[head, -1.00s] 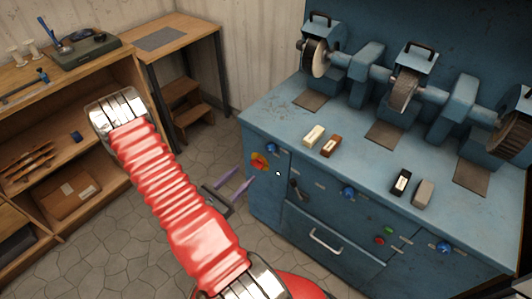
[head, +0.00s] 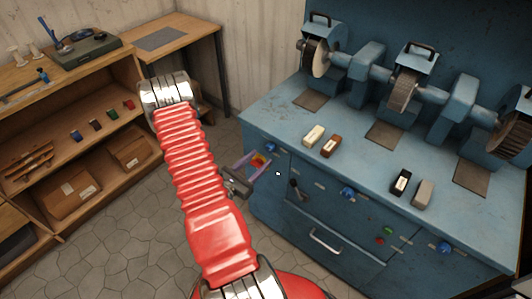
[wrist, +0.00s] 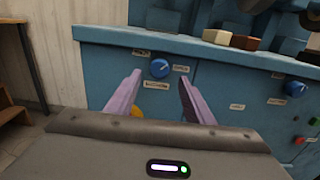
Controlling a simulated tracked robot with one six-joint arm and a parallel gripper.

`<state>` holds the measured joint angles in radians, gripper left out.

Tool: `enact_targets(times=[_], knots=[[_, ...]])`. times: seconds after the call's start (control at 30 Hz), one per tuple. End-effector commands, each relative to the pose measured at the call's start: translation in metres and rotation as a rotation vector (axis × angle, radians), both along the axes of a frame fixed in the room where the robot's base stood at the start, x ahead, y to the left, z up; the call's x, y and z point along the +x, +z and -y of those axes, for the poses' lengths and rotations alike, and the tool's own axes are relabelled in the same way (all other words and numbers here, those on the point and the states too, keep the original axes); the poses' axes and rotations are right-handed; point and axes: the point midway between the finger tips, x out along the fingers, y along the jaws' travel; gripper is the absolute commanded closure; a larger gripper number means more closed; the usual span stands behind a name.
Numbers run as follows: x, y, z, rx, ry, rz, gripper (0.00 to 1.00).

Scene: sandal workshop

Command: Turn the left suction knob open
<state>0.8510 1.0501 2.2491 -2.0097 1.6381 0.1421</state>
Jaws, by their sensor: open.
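The left suction knob (head: 270,147) is a round blue knob at the upper left of the blue machine's front panel. In the wrist view the knob (wrist: 160,68) shows a white pointer line and has small labels beside and below it. My gripper (head: 261,158) is open and empty, with its purple fingers pointing at the panel just below this knob. In the wrist view my gripper (wrist: 160,78) has one fingertip on each side of the knob in the picture. I cannot tell how far its tips are from the panel.
A red-and-yellow switch (head: 258,161) sits below the knob, partly behind my fingers. Another blue knob (head: 347,193) and a lever (head: 296,190) are to the right. Small blocks (head: 313,135) lie on the blue machine's top (head: 275,115). Shelves (head: 100,150) stand at left.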

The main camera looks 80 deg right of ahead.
Motion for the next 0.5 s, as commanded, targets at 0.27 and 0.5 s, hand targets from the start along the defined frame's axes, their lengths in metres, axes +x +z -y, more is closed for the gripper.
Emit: enact_targets(times=[0.27, 0.5], knots=[[-0.014, 0.000, 0.031, -0.001, -0.004, 0.002, 0.52], [-0.019, 0.000, 0.042, 0.000, -0.002, 0.000, 0.52]])
